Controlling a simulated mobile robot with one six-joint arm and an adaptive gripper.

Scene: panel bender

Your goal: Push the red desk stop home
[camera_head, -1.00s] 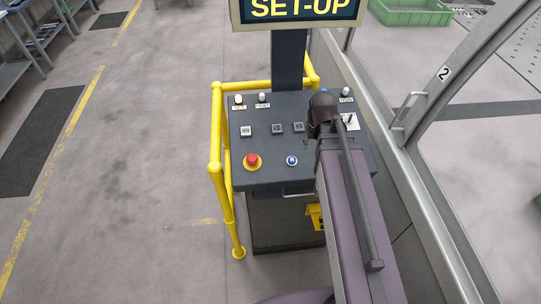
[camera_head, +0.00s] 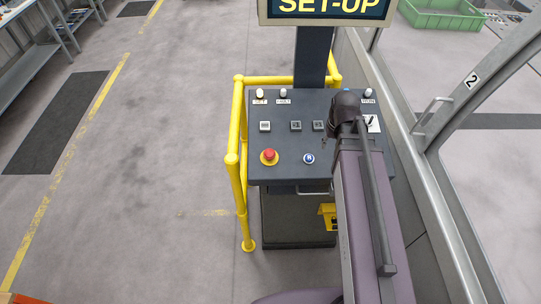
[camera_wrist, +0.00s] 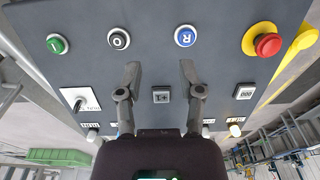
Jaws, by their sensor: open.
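The red desk stop (camera_head: 269,155) is a red mushroom button on a yellow collar at the front left of the dark desk panel (camera_head: 285,175). It stands proud of its collar. In the wrist view the red desk stop (camera_wrist: 267,45) is at the upper right. My gripper (camera_wrist: 158,75) is open and empty over the panel, its two fingers either side of a square "+1" button, apart from the stop. In the head view my arm hides the gripper and part of the panel's right side.
A blue R button (camera_head: 308,158) sits right of the stop. A yellow rail (camera_head: 236,130) guards the desk's left. A SET-UP sign (camera_head: 325,8) stands behind.

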